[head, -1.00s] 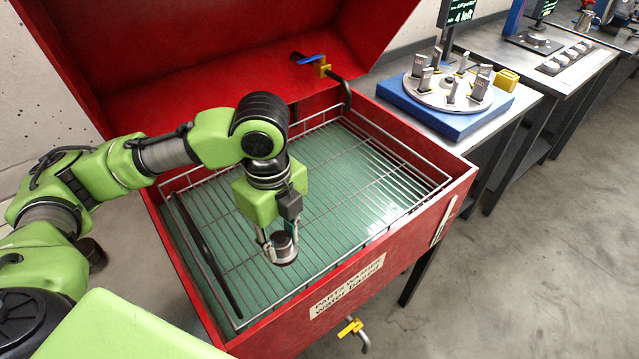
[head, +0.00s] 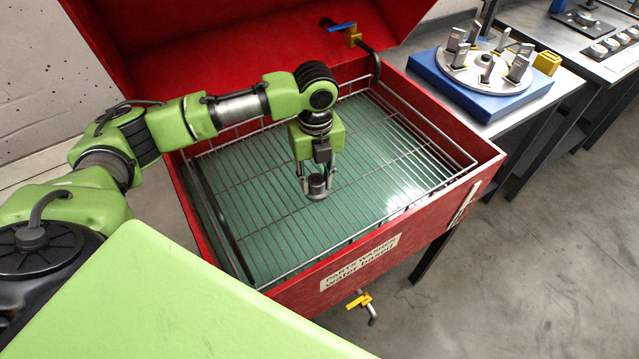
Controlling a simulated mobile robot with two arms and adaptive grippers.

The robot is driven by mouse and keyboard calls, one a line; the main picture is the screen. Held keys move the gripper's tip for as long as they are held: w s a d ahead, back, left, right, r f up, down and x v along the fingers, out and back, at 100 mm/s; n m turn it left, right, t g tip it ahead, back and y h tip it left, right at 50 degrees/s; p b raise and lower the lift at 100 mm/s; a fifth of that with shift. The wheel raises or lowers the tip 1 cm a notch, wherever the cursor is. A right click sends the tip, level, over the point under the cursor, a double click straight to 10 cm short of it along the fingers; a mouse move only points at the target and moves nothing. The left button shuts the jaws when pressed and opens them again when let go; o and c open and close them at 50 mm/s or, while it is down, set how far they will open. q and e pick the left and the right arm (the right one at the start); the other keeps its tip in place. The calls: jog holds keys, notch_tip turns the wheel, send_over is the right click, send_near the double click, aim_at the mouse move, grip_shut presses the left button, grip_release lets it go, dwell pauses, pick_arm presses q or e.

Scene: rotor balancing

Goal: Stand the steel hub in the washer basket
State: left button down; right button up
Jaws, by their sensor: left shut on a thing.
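My left gripper (head: 317,190) points down over the wire washer basket (head: 449,165). It is shut on the steel hub (head: 317,184), a short dark-topped grey cylinder held upright between its fingers. The hub is over the middle part of the basket. I cannot tell whether its underside touches the wires. The fingers hide part of the hub's sides. My right gripper is not in view.
The red parts washer (head: 450,205) surrounds the basket, with its lid (head: 220,50) raised behind. A blue stand (head: 480,95) with a round fixture is at right. Much basket floor is clear.

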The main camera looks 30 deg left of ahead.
aim_at(319, 180)
pick_arm(q)
jog(key=w+f, duration=0.2)
jog(key=shift+w+a+f, duration=0.2)
jog(key=shift+a+f, duration=0.1)
jog(key=shift+f, duration=0.1)
notch_tip(319, 180, down, 2)
jog(key=shift+f+p, duration=0.1)
jog(key=shift+p, duration=0.55)
jog(key=shift+f, duration=0.5)
jog(key=c, duration=1.6)
grip_release()
jog(key=shift+f, duration=0.15)
notch_tip(319, 180, up, 12)
jog(key=shift+r+b, duration=0.2)
jog(key=shift+b, duration=0.75)
